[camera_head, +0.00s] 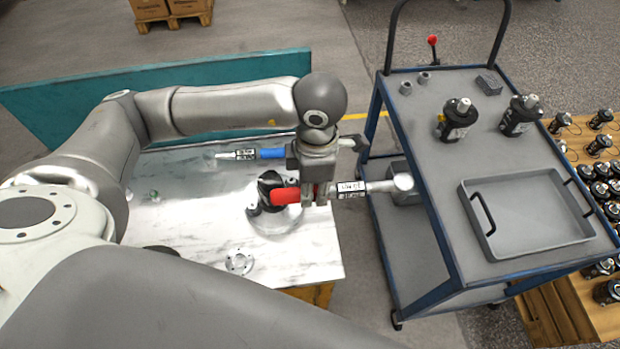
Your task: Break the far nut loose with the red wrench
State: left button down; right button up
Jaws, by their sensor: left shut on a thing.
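My left gripper (320,201) is shut on the red wrench (286,196), over the right part of the white marble-look table. The wrench lies roughly level, its red handle to the left and its labelled grey shank and head reaching right past the table edge toward the cart. Under and behind the handle is a black motor part (268,183) on a round base, partly covered. I cannot make out the far nut, nor whether the wrench touches one. My right gripper is not in view.
A blue-handled wrench (272,153) lies at the back of the table (200,220). A small metal flange (239,262) lies near the front. A blue cart (432,235) stands close on the right, with motors and a grey tray (530,212). A teal panel (50,108) stands behind.

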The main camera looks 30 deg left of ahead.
pick_arm(q)
jog(key=n, duration=0.3)
jog(key=d+n+p, duration=0.1)
jog(key=n, duration=0.2)
jog(key=shift+d+f+n, duration=0.1)
jog(key=shift+f+n, duration=0.05)
jog(key=shift+n, duration=0.25)
jog(key=n, duration=0.3)
jog(key=f+n+p, duration=0.1)
jog(key=shift+s+d+n, duration=0.15)
jog(key=shift+d+n, duration=0.2)
jog(key=shift+n, duration=0.05)
notch_tip(320, 180, down, 10)
jog(key=d+n+b, duration=0.1)
jog(key=n+b, duration=0.2)
jog(key=n, duration=0.7)
jog(key=shift+s+d+f+n+h+b, duration=0.15)
jog(key=shift+s+f+n+h+b, duration=0.15)
jog(key=shift+s+h+b, duration=0.1)
jog(key=shift+s+d+r, duration=0.1)
jog(key=shift+d+f, duration=0.1)
jog(key=shift+f, duration=0.15)
jog(key=shift+f+b, duration=0.55)
jog(key=shift+b, duration=0.15)
jog(key=shift+s+f+b, duration=0.15)
jog(key=shift+f+b, duration=0.2)
jog(key=shift+f, duration=0.05)
